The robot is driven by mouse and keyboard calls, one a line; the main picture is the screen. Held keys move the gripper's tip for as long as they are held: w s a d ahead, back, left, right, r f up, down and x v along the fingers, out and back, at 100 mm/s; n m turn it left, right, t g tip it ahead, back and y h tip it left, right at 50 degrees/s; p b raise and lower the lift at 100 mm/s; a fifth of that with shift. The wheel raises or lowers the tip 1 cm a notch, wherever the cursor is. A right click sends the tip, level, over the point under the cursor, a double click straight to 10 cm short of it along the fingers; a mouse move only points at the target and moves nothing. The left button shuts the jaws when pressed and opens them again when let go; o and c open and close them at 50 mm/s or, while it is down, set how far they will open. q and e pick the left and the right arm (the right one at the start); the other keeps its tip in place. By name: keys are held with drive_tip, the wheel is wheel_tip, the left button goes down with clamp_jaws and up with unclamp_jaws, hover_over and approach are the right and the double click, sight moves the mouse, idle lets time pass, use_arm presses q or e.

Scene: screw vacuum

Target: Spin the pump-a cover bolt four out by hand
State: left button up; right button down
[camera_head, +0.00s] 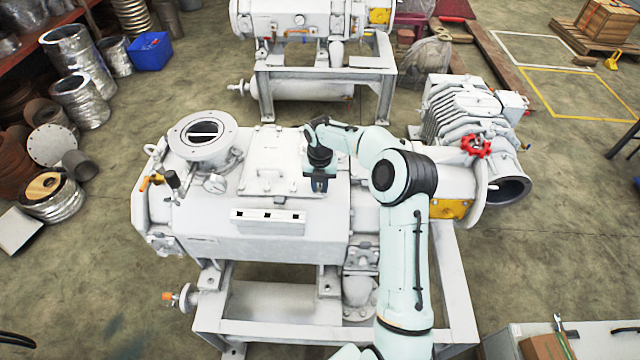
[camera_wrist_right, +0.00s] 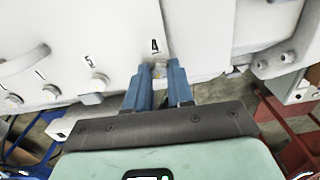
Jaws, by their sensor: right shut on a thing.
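The white pump (camera_head: 270,200) stands on its frame in the middle of the head view. My right gripper (camera_head: 319,184) points down at the right end of its flat top cover (camera_head: 272,160). In the right wrist view, my right gripper's blue fingers (camera_wrist_right: 158,76) are shut on bolt four (camera_wrist_right: 159,67), a small pale bolt just below the printed 4. The fingers hide part of the bolt, and its thread cannot be seen. Bolt five (camera_wrist_right: 98,82) sits to the left under a printed 5. My left gripper is not in view.
A white strip with black square holes (camera_head: 268,217) lies on the pump's near side. A motor with a red handwheel (camera_head: 476,146) stands right. A second pump (camera_head: 310,20) stands behind.

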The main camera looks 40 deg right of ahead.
sight(319, 189)
drive_tip(key=shift+s+a+f, duration=0.15)
drive_tip(key=shift+s+f, duration=0.05)
drive_tip(key=shift+f, duration=0.1)
drive_tip(key=c, duration=1)
unclamp_jaws()
drive_tip(key=shift+r, duration=0.1)
drive_tip(key=shift+w, duration=0.25)
drive_tip(key=shift+r, duration=0.1)
wheel_tip(319, 189, up, 13)
drive_tip(key=shift+r, duration=0.2)
drive_tip(key=shift+f, duration=0.1)
